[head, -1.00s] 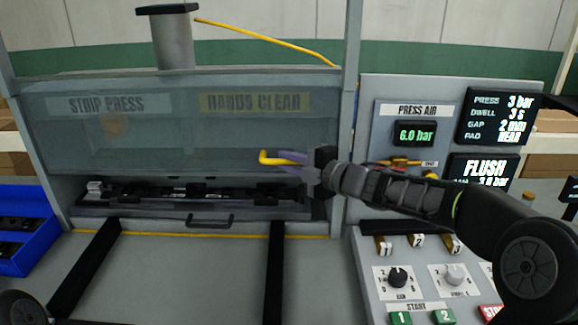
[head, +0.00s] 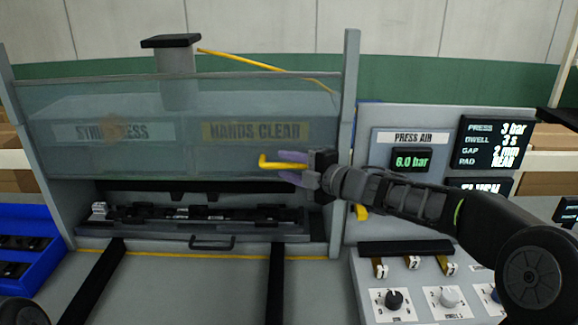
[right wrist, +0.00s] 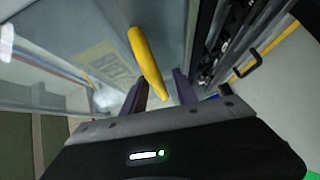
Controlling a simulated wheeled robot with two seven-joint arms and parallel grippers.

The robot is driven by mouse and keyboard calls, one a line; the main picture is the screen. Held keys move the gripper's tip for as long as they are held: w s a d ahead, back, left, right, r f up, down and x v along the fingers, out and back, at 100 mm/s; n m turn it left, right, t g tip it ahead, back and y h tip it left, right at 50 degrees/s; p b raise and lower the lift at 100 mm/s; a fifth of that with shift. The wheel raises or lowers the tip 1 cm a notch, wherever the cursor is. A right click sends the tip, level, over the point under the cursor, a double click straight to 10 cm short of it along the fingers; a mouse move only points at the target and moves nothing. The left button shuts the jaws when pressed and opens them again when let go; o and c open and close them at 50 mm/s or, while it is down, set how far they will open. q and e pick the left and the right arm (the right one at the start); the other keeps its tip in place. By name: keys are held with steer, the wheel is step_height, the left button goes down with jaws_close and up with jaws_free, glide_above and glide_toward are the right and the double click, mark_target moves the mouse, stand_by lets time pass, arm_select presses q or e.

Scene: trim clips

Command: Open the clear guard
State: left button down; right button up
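The clear guard (head: 75,105) is a see-through pane across the front of the strip press. Its lower edge hangs above the press bed, with a gap below. A yellow handle (head: 283,165) sticks out at its lower right and also shows in the right wrist view (right wrist: 147,62). My right gripper (head: 293,170) is at this handle, one finger on each side of it, and appears shut on it. The exact finger contact is hard to see. My left gripper is not in view.
Below the guard lies a dark fixture with clips (head: 200,212) and a black pull handle (head: 212,245). The control panel (head: 400,225) stands to the right, under my right arm. A blue bin (head: 38,270) is at the left. Two black rails cross the bench front.

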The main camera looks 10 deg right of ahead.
steer(key=b+v, duration=0.1)
steer(key=v, duration=0.6)
steer(key=shift+s+d, duration=0.25)
steer(key=shift+s, duration=0.1)
stand_by(0.4)
